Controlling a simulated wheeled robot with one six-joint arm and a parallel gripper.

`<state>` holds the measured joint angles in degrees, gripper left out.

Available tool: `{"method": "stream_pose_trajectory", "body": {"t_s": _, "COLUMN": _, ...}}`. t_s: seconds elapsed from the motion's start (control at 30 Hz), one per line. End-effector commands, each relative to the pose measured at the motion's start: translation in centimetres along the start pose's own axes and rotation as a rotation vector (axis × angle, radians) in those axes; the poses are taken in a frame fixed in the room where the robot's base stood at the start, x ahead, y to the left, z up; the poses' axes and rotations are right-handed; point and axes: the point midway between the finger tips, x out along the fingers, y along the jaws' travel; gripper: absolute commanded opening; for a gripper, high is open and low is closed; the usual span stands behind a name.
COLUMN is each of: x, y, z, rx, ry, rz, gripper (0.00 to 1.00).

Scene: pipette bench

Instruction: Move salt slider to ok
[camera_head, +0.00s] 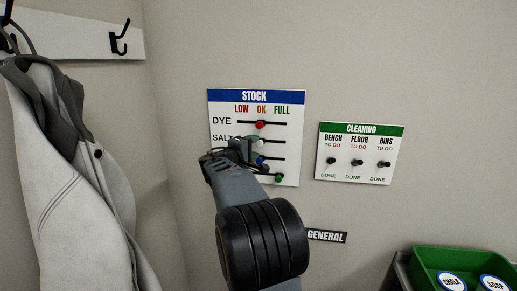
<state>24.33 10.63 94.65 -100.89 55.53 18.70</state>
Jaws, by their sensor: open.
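The white STOCK board (292,150) with a blue header hangs on the wall, with columns LOW, OK and FULL. Its SALT row is the second one, below DYE. A pale knob (260,142), which looks like the salt slider, shows just right of my gripper, roughly below the OK heading. My gripper (245,149) is open in front of the board's left and middle part, at about the height of the salt row. It hides part of that row and the labels below. I cannot tell whether a finger touches the knob.
On the board, the red dye knob (260,124) is under OK; a blue knob (260,159) and a green knob (278,178) sit lower. A CLEANING board (396,160) hangs to the right. A grey coat (60,190) hangs at left; a green bin (425,262) stands lower right.

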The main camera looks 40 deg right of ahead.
Motion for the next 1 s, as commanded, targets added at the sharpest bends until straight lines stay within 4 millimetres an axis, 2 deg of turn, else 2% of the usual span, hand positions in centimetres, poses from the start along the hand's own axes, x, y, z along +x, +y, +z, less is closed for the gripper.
{"method": "stream_pose_trajectory", "body": {"t_s": 0.03, "x": -1.3, "y": -0.3, "z": 0.0, "rx": 0.003, "ry": 0.004, "rz": 0.001, "gripper": 0.52}}
{"method": "stream_pose_trajectory", "body": {"t_s": 0.2, "x": -4.7, "y": -0.3, "z": 0.0, "rx": 0.003, "ry": 0.003, "rz": 0.0, "gripper": 0.52}}
{"method": "stream_pose_trajectory", "body": {"t_s": 0.4, "x": -7.8, "y": -0.2, "z": -0.1, "rx": 0.001, "ry": 0.002, "rz": -0.001, "gripper": 0.52}}
{"method": "stream_pose_trajectory", "body": {"t_s": 0.63, "x": -9.4, "y": -0.1, "z": 0.0, "rx": 0.0, "ry": 0.0, "rz": 0.0, "gripper": 0.52}}
{"method": "stream_pose_trajectory", "body": {"t_s": 1.0, "x": -9.6, "y": 0.0, "z": 0.0, "rx": 0.0, "ry": 0.0, "rz": -0.001, "gripper": 0.52}}
